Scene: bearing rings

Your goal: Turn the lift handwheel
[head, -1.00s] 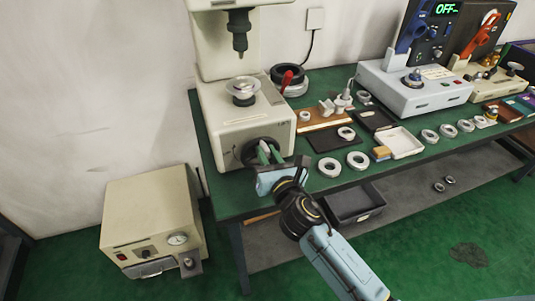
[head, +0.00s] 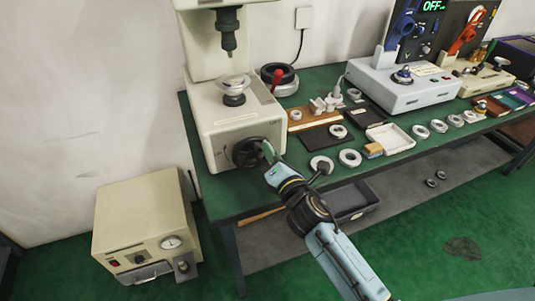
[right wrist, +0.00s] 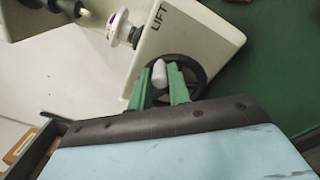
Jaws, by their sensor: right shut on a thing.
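The lift handwheel (head: 246,153) is a dark round wheel on the front of the cream press (head: 215,125). In the right wrist view the handwheel (right wrist: 196,75) shows below the word LIFT, with a pale grey knob (right wrist: 159,73) standing out from it. My right gripper (head: 265,149) reaches the wheel from the lower right. In the right wrist view its green fingers (right wrist: 159,84) are on either side of the knob and shut on it. The fingers partly hide the wheel's rim. My left gripper is not in view.
The green bench (head: 235,202) carries metal rings, a white tray (head: 391,138) and a blue-handled device (head: 405,95) to the right. A cream box with a gauge (head: 147,225) stands on the floor at left. A dark bin (head: 352,203) sits under the bench.

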